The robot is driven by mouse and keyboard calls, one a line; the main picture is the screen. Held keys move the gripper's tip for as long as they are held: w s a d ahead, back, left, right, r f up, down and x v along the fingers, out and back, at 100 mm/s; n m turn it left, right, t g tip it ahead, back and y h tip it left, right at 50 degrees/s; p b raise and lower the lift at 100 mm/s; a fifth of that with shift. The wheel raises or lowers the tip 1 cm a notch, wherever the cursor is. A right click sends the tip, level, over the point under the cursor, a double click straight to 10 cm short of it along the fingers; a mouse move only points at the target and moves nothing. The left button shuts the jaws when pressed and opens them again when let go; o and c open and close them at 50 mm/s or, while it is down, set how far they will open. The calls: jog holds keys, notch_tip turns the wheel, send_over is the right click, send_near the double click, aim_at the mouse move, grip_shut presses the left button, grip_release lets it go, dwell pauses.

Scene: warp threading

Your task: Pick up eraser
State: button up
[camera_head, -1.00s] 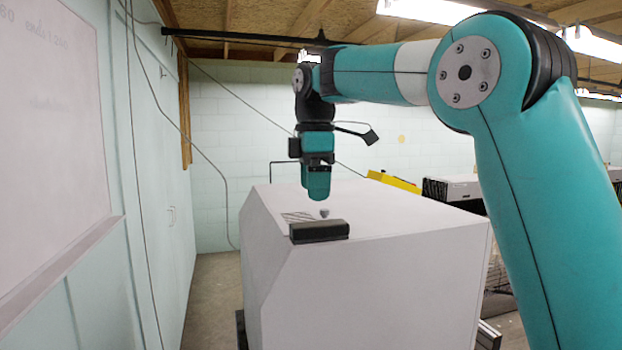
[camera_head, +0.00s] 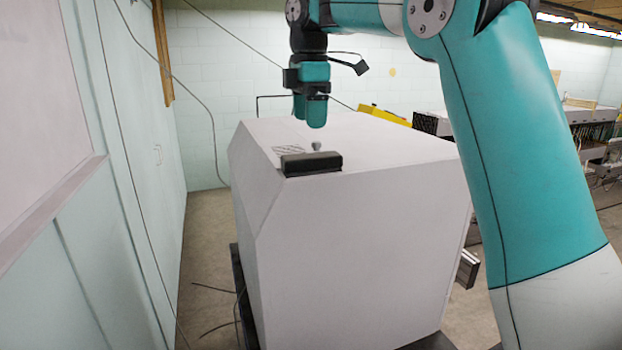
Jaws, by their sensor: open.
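A black, block-shaped eraser (camera_head: 311,164) lies flat at the near left edge of the top of a large white box (camera_head: 365,215). My gripper (camera_head: 309,112) is teal and points down above the box top, a little above and behind the eraser. Its fingers are apart and nothing shows between them. It does not touch the eraser.
A small grey knob-like thing (camera_head: 317,146) stands just behind the eraser, beside a patch of dark lines (camera_head: 290,149) on the box top. A yellow bar (camera_head: 384,115) lies beyond the box. A whiteboard (camera_head: 40,110) hangs on the left wall. The rest of the box top is clear.

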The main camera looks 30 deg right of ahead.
aim_at(310, 155)
notch_tip(310, 155, down, 9)
jog(key=b, duration=0.7)
jog(key=shift+w+f+b, duration=0.1)
jog(key=shift+b, duration=0.3)
jog(key=shift+c, duration=0.3)
jog(key=c, duration=0.9)
